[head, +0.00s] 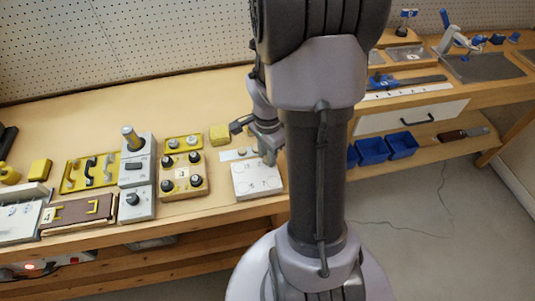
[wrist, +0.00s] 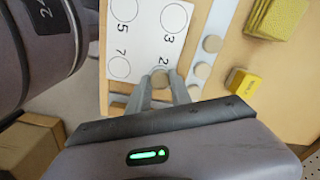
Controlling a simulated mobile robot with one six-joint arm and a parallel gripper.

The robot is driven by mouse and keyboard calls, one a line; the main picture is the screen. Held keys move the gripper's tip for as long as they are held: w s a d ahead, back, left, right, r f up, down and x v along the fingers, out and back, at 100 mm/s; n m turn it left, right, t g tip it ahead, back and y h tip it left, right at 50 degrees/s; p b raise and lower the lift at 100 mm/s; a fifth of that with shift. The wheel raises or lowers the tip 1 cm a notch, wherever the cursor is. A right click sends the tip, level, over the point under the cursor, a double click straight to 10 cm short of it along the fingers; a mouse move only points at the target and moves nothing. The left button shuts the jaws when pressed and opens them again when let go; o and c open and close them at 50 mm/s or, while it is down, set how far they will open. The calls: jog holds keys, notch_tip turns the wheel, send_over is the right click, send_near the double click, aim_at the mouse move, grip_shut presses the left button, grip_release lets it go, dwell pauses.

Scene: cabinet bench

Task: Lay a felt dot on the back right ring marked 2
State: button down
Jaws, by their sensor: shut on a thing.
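A white board (head: 257,183) with printed rings lies near the front edge of the bench. In the wrist view the board (wrist: 143,40) shows rings labelled 5, 3, 7 and a figure 2 (wrist: 162,62). My gripper (wrist: 160,84) is shut on a round grey-tan felt dot (wrist: 160,77) beside the figure 2. The ring marked 2 is covered by the dot and fingertips. I cannot tell whether the dot touches the board. In the head view my gripper (head: 268,158) is over the back right of the board.
A pale strip (wrist: 222,22) with several more round dots (wrist: 212,43) lies beside the board. A yellow block (wrist: 243,84) and a yellow ribbed block (wrist: 277,18) stand beyond it. To the left in the head view is a knob panel marked 1 (head: 183,182).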

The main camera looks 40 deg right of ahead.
jog(key=shift+f+b, duration=0.25)
jog(key=shift+b, duration=0.05)
jog(key=c, duration=1.1)
grip_release()
jog(key=shift+o, duration=0.5)
jog(key=shift+o, duration=0.8)
notch_tip(320, 180, up, 7)
jog(key=p, duration=0.5)
jog(key=shift+r+p, duration=0.15)
jog(key=shift+p, duration=0.25)
